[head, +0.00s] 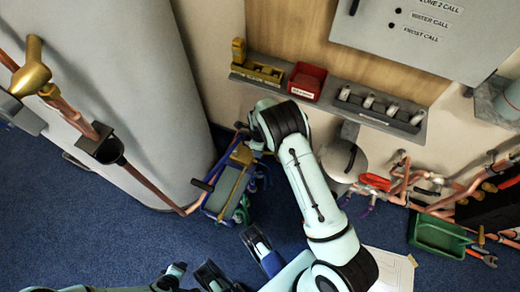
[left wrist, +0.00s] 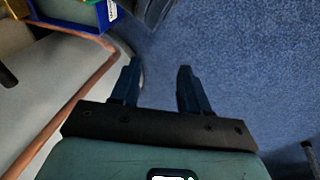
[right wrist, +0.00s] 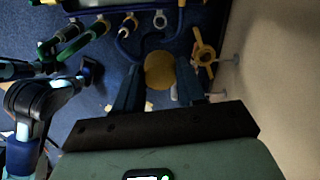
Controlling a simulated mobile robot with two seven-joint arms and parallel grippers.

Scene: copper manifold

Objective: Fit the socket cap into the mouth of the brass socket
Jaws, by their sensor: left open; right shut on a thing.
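My right gripper (right wrist: 160,68) is shut on a round, flat brass-coloured piece, which I take to be the socket cap (right wrist: 159,72). In the head view my right arm reaches over the tool caddy, and its own wrist hides the fingers and the cap. A brass fitting (head: 32,72) on the copper pipe at the far left looks like the brass socket; its mouth is not clear from here. My left gripper (left wrist: 158,70) is open and empty above the blue carpet, low in the middle of the head view, far from the brass fitting.
The blue tool caddy (head: 226,188) stands on the floor beside the white cylinder (head: 120,60). A wall shelf holds a red bin (head: 306,82) and a yellow tray (head: 262,71). A green bin (head: 437,236) and copper pipes are at the right. Carpet at lower left is clear.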

